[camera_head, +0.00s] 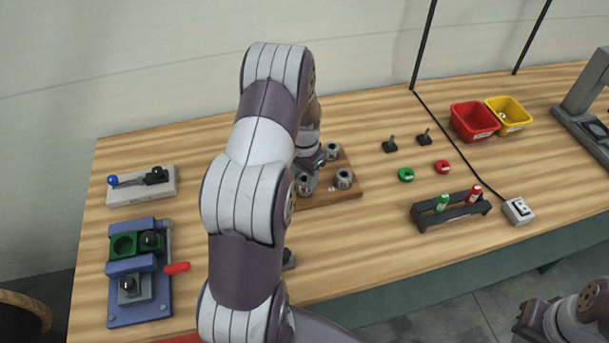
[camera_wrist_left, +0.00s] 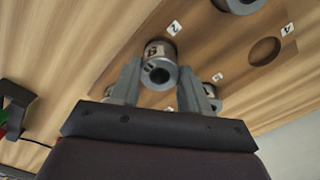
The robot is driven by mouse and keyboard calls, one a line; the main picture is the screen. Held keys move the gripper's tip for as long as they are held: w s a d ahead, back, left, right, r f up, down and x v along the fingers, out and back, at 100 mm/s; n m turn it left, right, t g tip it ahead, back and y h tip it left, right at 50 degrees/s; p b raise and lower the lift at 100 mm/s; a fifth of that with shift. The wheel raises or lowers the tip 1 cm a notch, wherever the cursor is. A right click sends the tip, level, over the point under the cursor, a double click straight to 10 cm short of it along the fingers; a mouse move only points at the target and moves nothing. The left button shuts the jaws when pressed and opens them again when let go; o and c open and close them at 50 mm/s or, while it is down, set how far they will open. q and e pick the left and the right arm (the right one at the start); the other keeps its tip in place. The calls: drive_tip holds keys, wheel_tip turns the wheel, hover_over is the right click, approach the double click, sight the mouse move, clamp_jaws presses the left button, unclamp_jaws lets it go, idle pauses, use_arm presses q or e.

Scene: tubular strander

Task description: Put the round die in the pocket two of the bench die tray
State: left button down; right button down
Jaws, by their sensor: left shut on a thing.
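My left gripper (camera_wrist_left: 163,90) is shut on a grey metal cylindrical die (camera_wrist_left: 158,68) with a bored hole and a pale label, in the left wrist view. I cannot tell whether this die is lifted or still rests in a pocket. The wooden die tray (camera_head: 331,197) lies on the bench in the head view, partly hidden by my left arm. Other dies stand on it, at its back (camera_head: 332,151) and right (camera_head: 344,179). A "2" tag (camera_wrist_left: 174,27) lies near the held die. An empty round pocket (camera_wrist_left: 264,51) is beside the "4" tag (camera_wrist_left: 288,29).
A blue fixture (camera_head: 140,290) and a grey switch box (camera_head: 142,186) stand at the left. A dark rack (camera_head: 451,210), red bin (camera_head: 473,121) and yellow bin (camera_head: 508,115) stand at the right. Part of my right arm shows at bottom right.

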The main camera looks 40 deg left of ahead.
use_arm(q)
drive_tip(key=shift+a+f, duration=0.15)
drive_tip(key=shift+f, duration=0.6)
drive_tip(key=shift+w, duration=0.1)
drive_tip(key=shift+f, duration=0.15)
drive_tip(key=c, duration=0.5)
unclamp_jaws()
drive_tip(key=shift+c, duration=0.2)
